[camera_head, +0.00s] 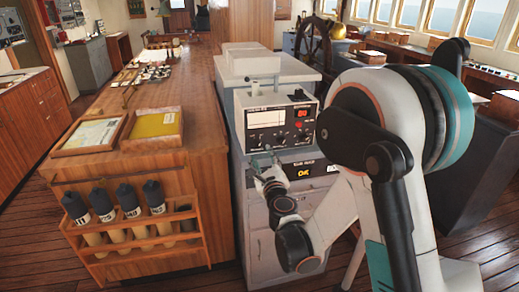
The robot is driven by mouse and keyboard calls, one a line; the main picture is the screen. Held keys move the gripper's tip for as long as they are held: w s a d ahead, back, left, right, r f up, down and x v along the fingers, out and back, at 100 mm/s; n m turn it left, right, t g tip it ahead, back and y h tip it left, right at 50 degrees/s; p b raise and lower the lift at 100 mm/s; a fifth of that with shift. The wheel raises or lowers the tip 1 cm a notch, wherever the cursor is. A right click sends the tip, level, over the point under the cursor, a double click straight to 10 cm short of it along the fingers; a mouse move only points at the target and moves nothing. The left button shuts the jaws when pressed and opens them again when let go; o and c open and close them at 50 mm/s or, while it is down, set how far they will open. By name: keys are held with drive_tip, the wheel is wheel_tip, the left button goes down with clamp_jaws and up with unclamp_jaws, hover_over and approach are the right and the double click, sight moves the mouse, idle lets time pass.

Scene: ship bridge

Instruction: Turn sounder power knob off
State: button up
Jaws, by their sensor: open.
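A light-coloured instrument box (276,122) with dials, a red display and several dark knobs stands on the grey cabinet. Below it is a dark panel (303,170) with a small lit yellow readout and lettering too small to read surely. I cannot tell for certain which of these is the sounder, or which knob is its power knob. My gripper (262,161) is open and empty, pointing up in front of the left end of the dark panel, just under the box's lower knobs. It hides part of the panel. I cannot tell whether it touches anything.
A wooden chart counter (225,165) stands close on the left, with framed papers (155,124) on top and a rack (150,240) of dark-capped tubes on its front. Cabinet drawers (257,215) lie below my gripper. A ship's wheel (312,42) stands behind.

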sight(259, 146)
drive_tip(key=b+x, duration=0.1)
drive_tip(key=x, duration=0.6)
drive_tip(key=shift+w, duration=0.15)
drive_tip(key=shift+c, duration=0.3)
clamp_jaws()
